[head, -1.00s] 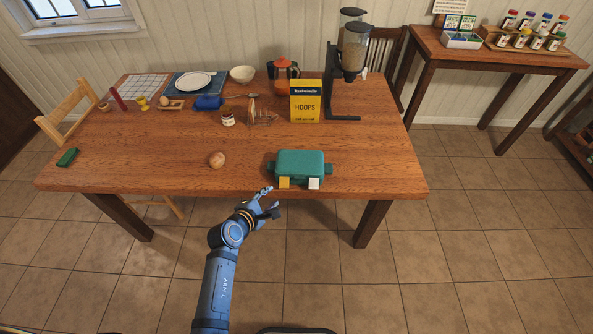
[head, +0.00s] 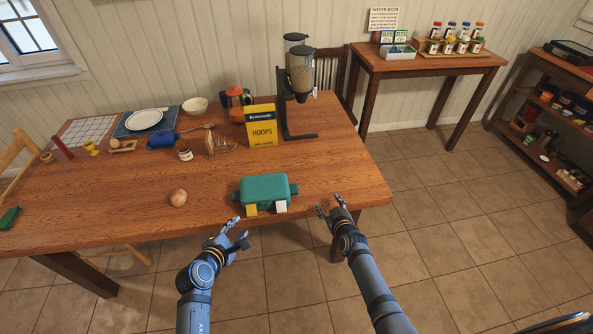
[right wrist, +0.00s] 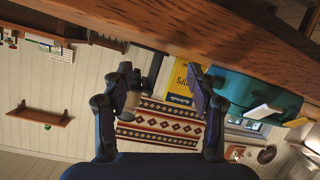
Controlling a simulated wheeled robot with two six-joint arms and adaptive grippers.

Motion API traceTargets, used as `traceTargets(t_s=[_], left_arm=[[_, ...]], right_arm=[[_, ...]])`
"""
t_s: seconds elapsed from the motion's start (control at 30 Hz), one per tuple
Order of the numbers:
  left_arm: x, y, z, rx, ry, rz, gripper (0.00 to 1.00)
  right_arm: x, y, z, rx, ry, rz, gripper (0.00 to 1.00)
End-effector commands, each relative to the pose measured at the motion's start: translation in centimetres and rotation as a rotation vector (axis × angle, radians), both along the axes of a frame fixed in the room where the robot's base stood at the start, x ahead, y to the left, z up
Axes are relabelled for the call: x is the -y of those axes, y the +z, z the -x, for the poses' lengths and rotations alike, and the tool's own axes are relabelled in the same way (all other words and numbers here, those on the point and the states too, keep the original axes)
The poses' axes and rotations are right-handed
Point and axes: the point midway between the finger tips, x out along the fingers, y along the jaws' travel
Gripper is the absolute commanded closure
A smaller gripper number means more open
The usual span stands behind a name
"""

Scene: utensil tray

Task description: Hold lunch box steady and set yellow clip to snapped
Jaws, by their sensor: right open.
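The teal lunch box (head: 265,188) sits closed near the front edge of the table. Its yellow clip (head: 251,210) is at the left of its front side, and a white clip (head: 281,206) is at the right. Both clips jut out at the front; I cannot tell their exact angle. My left gripper (head: 241,230) is open and empty, in front of and below the yellow clip, apart from it. My right gripper (head: 329,205) is open and empty, right of the box. In the right wrist view, the box (right wrist: 235,92) lies beside the right finger, with nothing between the fingers.
The wooden table (head: 130,205) has a potato-like round item (head: 178,198) left of the box. A yellow cereal box (head: 262,126) and a dispenser (head: 300,85) stand behind. A green item (head: 9,218) lies at the far left. Table surface around the lunch box is clear.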

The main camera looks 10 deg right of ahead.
Motion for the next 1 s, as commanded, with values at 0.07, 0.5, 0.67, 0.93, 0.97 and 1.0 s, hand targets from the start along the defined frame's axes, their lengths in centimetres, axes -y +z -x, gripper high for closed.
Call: traceTargets(t_s=[0.07,0.5,0.67,0.93,0.97,1.0], left_arm=[[0.0,0.0,0.0,0.000,0.000,0.000,0.62],[0.0,0.0,0.0,0.000,0.000,0.000,0.62],[0.0,0.0,0.0,0.000,0.000,0.000,0.62],[0.0,0.0,0.0,0.000,0.000,0.000,0.62],[0.0,0.0,0.0,0.000,0.000,0.000,0.62],[0.0,0.0,0.0,0.000,0.000,0.000,0.62]], right_arm=[[-1.0,4.7,-3.7,0.038,0.018,-0.028,0.42],[-9.6,13.2,-7.1,-0.607,-0.070,-0.449,0.42],[-10.6,14.3,-5.4,-0.769,-0.143,-0.498,0.42],[-10.8,14.5,-4.7,-0.822,-0.172,-0.509,0.42],[-10.9,14.3,-4.8,-0.822,-0.172,-0.509,0.42],[-11.0,14.0,-4.9,-0.824,-0.171,-0.508,0.42]])
